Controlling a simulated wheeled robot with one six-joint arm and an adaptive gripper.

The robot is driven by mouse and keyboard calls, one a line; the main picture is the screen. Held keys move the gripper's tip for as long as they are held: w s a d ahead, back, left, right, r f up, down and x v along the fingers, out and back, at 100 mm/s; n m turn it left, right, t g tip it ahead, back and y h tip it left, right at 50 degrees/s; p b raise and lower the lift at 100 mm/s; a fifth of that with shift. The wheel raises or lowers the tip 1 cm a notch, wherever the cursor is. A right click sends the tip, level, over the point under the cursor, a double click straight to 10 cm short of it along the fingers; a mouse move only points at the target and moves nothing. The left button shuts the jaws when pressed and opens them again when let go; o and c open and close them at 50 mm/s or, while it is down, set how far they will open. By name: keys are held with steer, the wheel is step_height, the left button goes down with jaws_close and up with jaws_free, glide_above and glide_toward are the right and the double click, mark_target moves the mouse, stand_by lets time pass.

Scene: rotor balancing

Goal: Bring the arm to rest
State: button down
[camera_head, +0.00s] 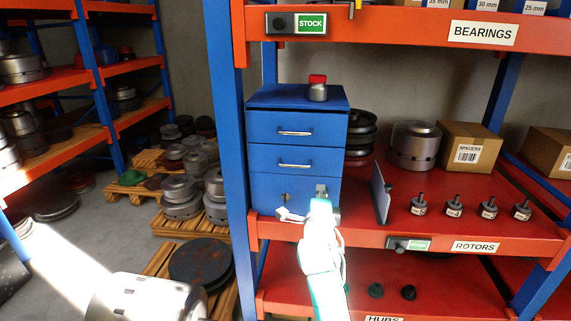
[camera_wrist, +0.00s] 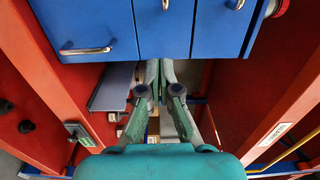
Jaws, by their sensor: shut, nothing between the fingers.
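My arm rises from the bottom of the head view, with its white and teal links in front of the rotor shelf. My gripper (camera_head: 321,190) is at the lower right of the blue drawer cabinet (camera_head: 296,148), in front of its bottom drawer. In the wrist view my gripper (camera_wrist: 160,76) is shut, with its green-grey fingers together and nothing between them. The cabinet's blue drawer fronts (camera_wrist: 165,28) fill the top of that view, beyond the fingertips. Whether the fingertips touch the cabinet, I cannot tell. The drawers look closed.
A red-capped grey item (camera_head: 317,88) stands on the cabinet. A dark upright panel (camera_head: 380,193) stands just right of my gripper. Several small rotors (camera_head: 453,206) line the red shelf (camera_head: 480,235). Pallets with metal parts (camera_head: 183,195) are at the left.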

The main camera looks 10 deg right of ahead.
steer(key=s+a+f+n+y, duration=0.3)
steer(key=s+f+n, duration=0.6)
steer(key=s+f, duration=1.1)
steer(key=s+f+n+g+y, duration=0.1)
steer(key=s+f+n, duration=0.25)
steer(key=s, duration=0.55)
steer(key=s+f+n+y, duration=0.15)
steer(key=s+f, duration=0.25)
steer(key=s, duration=0.4)
steer(key=s+r+n, duration=0.3)
steer(key=s, duration=0.9)
steer(key=s+r+n+g, duration=0.1)
steer(key=s+r+n, duration=0.3)
steer(key=s, duration=0.8)
steer(key=shift+s+a+r+n, duration=0.15)
steer(key=shift+s+a+n, duration=0.15)
steer(key=shift+s, duration=0.05)
